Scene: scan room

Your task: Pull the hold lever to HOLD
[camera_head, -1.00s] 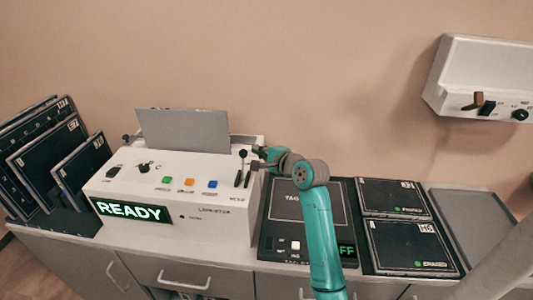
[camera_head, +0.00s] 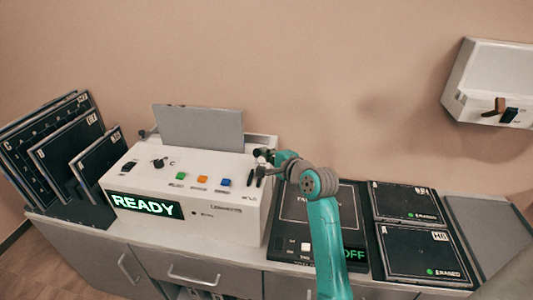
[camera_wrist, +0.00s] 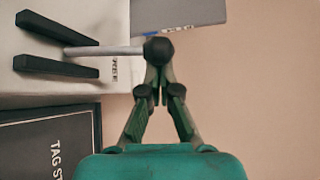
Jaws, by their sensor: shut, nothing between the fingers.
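The hold lever has a round black knob (camera_wrist: 158,51) on a thin silver shaft (camera_wrist: 105,50), which runs between two dark slot strips (camera_wrist: 55,66) in the wrist view. In the head view the lever (camera_head: 258,153) stands at the right end of the white console (camera_head: 225,215). My gripper (camera_wrist: 158,72) is shut and empty. Its fingertips are right at the knob in the wrist view; whether they touch it I cannot tell. In the head view my gripper (camera_head: 271,157) is just right of the knob. The lever's label is too small to read.
The console shows a READY display (camera_head: 146,205) and coloured buttons (camera_head: 202,180). A grey panel (camera_head: 200,126) stands behind it. Dark plates (camera_head: 65,145) lean at the left. A dark pad (camera_head: 300,215) and two plates (camera_head: 425,252) lie at the right. A wall box (camera_head: 490,75) hangs at upper right.

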